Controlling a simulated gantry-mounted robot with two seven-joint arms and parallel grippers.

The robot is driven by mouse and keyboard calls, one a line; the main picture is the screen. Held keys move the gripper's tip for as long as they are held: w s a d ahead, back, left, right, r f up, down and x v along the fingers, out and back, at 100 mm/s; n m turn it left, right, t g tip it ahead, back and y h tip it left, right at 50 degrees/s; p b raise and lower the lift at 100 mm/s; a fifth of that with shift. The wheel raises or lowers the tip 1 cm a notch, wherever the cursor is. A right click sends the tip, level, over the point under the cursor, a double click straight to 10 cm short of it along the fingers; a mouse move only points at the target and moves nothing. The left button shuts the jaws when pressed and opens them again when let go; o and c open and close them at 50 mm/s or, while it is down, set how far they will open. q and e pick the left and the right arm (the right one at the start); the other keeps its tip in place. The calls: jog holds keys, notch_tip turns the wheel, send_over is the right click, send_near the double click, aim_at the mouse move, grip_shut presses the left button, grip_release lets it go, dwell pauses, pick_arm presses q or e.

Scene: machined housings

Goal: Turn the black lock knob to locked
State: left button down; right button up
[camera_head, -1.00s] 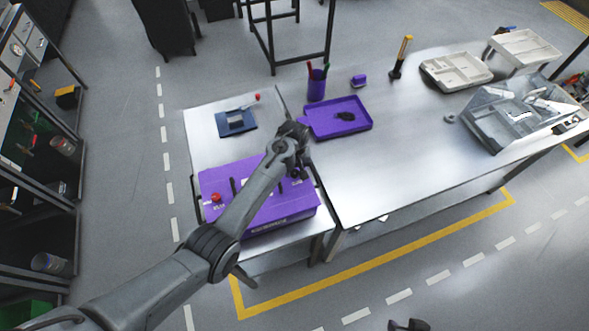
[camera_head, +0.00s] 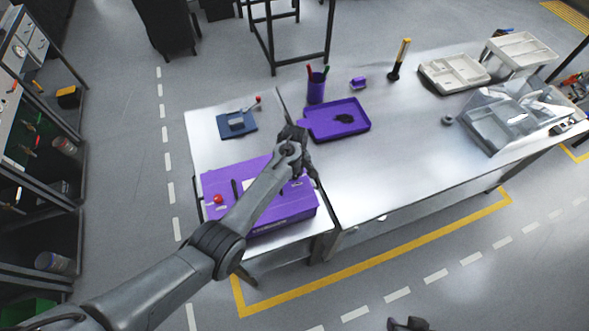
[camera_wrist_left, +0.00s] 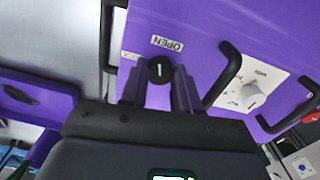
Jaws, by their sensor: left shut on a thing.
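The purple housing (camera_head: 300,205) lies on the near left part of the metal bench, partly covered by my left arm. My left gripper (camera_wrist_left: 160,80) is shut on the black knob, one finger on each side. In the head view my left wrist hides the knob and fingertips. A dark piece at the bottom edge may be my right gripper (camera_head: 410,325); its jaws cannot be made out.
The housing also has black bar handles (camera_wrist_left: 226,75), a white plate with a pale dial (camera_wrist_left: 250,95) and a red knob (camera_head: 218,199). A purple tray (camera_head: 355,107), a purple cup (camera_head: 316,90) and a blue fixture (camera_head: 225,130) stand near.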

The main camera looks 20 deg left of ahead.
pick_arm(q)
jog(key=n, duration=0.2)
jog(key=shift+r+n+p, duration=0.1)
jog(key=shift+n+p, duration=0.3)
jog(key=n, duration=0.3)
jog(key=shift+n, duration=0.3)
jog(key=n, duration=0.3)
jog(key=shift+d+n, duration=0.1)
jog(key=shift+n, duration=0.2)
jog(key=shift+n+b, duration=0.7)
jog(key=shift+n, duration=1.2)
jog(key=c, duration=0.8)
grip_release()
notch_tip(320, 180, up, 11)
jog(key=p, duration=0.3)
